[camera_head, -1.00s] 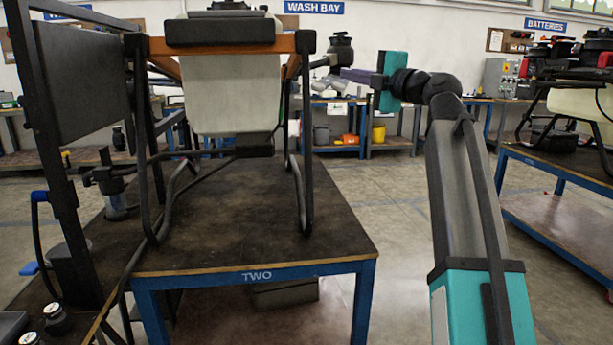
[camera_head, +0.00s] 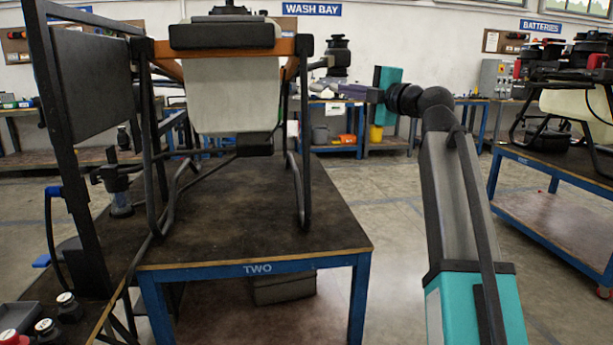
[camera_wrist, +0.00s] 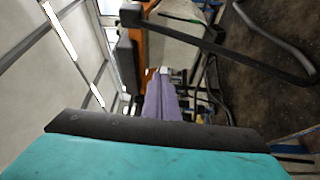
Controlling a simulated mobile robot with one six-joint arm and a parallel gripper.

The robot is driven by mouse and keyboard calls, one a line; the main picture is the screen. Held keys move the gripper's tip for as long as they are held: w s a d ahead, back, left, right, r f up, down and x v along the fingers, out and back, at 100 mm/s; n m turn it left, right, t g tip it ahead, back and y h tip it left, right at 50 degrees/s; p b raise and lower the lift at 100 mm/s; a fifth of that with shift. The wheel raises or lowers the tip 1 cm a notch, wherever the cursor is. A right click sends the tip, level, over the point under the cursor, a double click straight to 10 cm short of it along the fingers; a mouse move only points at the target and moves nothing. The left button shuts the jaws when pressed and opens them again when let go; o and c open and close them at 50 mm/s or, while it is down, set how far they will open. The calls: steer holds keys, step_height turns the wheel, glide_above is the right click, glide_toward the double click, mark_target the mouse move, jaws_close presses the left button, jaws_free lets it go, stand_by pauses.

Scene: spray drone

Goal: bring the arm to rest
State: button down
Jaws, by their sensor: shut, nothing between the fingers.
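My arm rises on the right of the head view, with its grey and teal links leading up to a teal wrist block. My gripper (camera_head: 348,91) is at its end, with greyish purple fingers pointing left toward the drone's (camera_head: 236,92) right side. The fingers are shut and empty. In the wrist view the purple fingers (camera_wrist: 160,98) lie together beyond the teal block, with the drone's frame (camera_wrist: 215,40) close by. The drone has a pale tank, orange bars and black legs and stands on the table (camera_head: 262,268) marked TWO. The gap between fingertips and drone is hard to judge.
A second drone (camera_head: 570,102) stands on a blue-legged bench (camera_head: 545,168) at the right. A dark panel on a black frame (camera_head: 92,85) stands at the left. Shelves with a yellow bucket (camera_head: 376,134) line the back wall. Open floor (camera_head: 410,230) lies right of the table.

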steer(key=w+f+m+g+h+p, duration=0.2)
steer(key=f+m+p, duration=0.15)
steer(key=f, duration=0.95)
steer(key=w+f+m+g+h+p, duration=0.1)
steer(key=w+f+m+g+p, duration=0.2)
steer(key=f, duration=1.1)
steer(key=s+f+m+g+h+p, duration=0.1)
steer(key=s+f+m+g+p, duration=0.25)
steer(key=f, duration=0.95)
steer(key=s+f+m+g+h+p, duration=0.1)
steer(key=s+f+m+p, duration=0.4)
steer(key=f, duration=0.9)
steer(key=s+d+f+m+g+h+p, duration=0.1)
steer(key=s+f+m+g+p, duration=0.15)
steer(key=s+f, duration=0.75)
steer(key=s+d+f+m+g+h+p, duration=0.1)
steer(key=s+f+m+g+h+p, duration=0.15)
steer(key=s+f, duration=0.7)
steer(key=s+d+f+m+g+h+p, duration=0.1)
steer(key=s+d+m+g+p, duration=0.1)
steer(key=s, duration=1.2)
steer(key=s+d+f+m+g+h+p, duration=0.1)
steer(key=s+d+f+m+g+p, duration=0.1)
steer(key=s, duration=1.3)
steer(key=shift+s+d+m+g+p, duration=0.25)
steer(key=shift+d+m+g+p, duration=0.05)
steer(key=shift+g+p, duration=0.6)
